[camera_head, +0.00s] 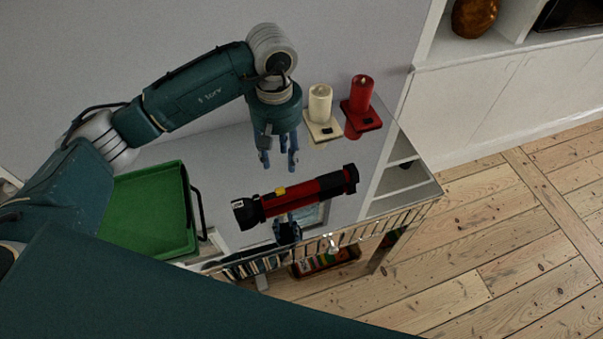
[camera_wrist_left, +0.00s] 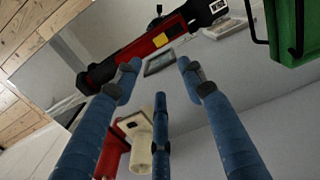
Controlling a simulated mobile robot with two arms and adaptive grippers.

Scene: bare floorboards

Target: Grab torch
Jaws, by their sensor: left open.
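The red and black torch (camera_head: 297,196) with a yellow switch lies near the front edge of a glossy, mirror-like tabletop. It also shows in the left wrist view (camera_wrist_left: 150,47), across the top and beyond the fingers. My left gripper (camera_head: 279,160) hangs fingers-down behind the torch, apart from it. In the left wrist view its blue fingers (camera_wrist_left: 158,80) are spread with nothing between them. My right gripper is not in view.
A green tray (camera_head: 189,238) lies left of the torch. A cream candle (camera_head: 320,103) and a red candle (camera_head: 361,94) stand on small bases behind, near the wall. White shelving (camera_head: 520,62) is at right. Tabletop between candles and torch is clear.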

